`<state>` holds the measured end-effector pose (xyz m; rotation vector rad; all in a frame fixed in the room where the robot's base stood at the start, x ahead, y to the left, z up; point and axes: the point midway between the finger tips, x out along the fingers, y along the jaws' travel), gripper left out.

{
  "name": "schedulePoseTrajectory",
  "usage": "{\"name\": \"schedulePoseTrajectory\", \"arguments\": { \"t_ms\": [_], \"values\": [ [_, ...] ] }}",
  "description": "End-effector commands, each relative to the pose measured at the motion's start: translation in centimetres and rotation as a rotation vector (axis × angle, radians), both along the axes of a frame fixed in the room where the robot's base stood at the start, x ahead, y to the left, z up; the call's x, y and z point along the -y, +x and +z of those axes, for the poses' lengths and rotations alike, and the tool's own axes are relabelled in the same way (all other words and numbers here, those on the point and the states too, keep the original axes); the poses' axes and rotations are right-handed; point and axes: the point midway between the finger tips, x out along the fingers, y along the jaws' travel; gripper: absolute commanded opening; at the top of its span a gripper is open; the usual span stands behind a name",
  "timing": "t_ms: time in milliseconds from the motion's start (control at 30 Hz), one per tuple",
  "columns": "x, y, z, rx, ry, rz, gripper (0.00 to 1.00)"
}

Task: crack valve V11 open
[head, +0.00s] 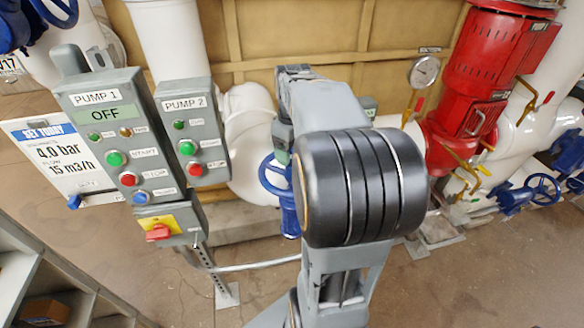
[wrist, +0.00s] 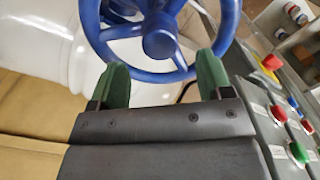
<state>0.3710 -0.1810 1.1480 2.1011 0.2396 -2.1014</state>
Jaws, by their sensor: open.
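A blue handwheel (wrist: 163,44) with spokes and a round hub fills the top of the wrist view. My gripper (wrist: 161,68) has its two green fingers spread apart, with nothing held. The fingertips are at the near side of the wheel, close to its rim; I cannot tell whether they touch it. In the head view a blue handwheel (head: 268,178) on a blue valve body shows partly behind my arm, which hides much of the gripper there.
Grey PUMP 1 (head: 108,150) and PUMP 2 (head: 190,135) button boxes stand left of the wheel; PUMP 1 displays OFF. A SET TODAY sign (head: 55,155) reads 4,0 bar.

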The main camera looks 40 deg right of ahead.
Motion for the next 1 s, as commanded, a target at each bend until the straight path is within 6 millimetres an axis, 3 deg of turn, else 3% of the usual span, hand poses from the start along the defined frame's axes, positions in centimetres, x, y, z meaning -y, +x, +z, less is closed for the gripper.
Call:
{"name": "schedulePoseTrajectory", "arguments": {
  "t_ms": [600,967,1000],
  "values": [
    [0.0,-0.1,-5.5,-0.001,0.001,0.001,0.72],
    [-0.1,-0.1,-6.2,-0.006,0.005,0.000,0.72],
    [-0.1,-0.1,-6.2,-0.007,0.005,0.000,0.68]
  ]
}}
